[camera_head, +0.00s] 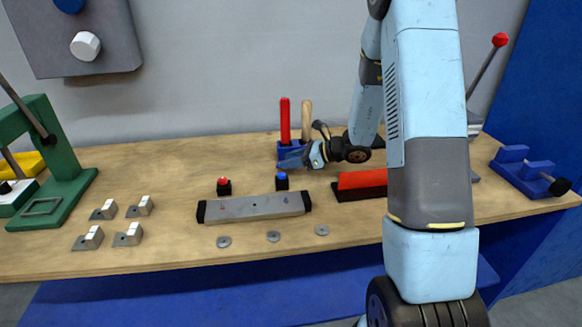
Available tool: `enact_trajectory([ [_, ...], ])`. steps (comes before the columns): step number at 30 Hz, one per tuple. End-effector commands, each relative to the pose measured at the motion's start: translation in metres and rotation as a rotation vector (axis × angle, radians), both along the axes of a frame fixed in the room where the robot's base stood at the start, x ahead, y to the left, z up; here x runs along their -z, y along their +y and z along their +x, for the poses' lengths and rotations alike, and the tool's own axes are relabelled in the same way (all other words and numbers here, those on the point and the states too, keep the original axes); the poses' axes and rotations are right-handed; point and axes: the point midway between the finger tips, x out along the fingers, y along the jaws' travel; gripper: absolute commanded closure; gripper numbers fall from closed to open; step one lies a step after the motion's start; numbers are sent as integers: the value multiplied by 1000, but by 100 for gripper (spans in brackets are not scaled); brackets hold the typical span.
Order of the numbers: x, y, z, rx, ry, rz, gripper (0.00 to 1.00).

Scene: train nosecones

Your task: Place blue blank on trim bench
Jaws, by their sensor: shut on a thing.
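My gripper (303,158) reaches in from the right, low over the back middle of the wooden bench (190,165). It is shut on a small blue-grey piece, apparently the blue blank (291,161), in front of the blue tool holder. The piece is small in this view and partly hidden by the fingers, so I cannot tell whether it touches the bench or the holder. A long grey bar with black ends (255,207) lies nearer the front. No label shows which part is the trim bench.
A blue holder (285,153) has a red-handled and a wooden-handled tool. Black blocks with red (223,187) and blue (282,181) tops stand behind the bar. A red-topped block (361,185) lies right. Several grey wedges and a green press (62,175) stand left; a blue vise (525,173) right.

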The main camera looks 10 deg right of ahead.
Motion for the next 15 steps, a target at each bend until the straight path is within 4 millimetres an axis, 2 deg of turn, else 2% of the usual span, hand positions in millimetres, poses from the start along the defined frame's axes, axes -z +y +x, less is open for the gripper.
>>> enact_trajectory([
  [3, 17, 0, -1, 2, 5, 1, 88],
  [6, 24, 0, -1, 1, 3, 0, 88],
  [15, 25, -1, -1, 2, 2, 0, 88],
])
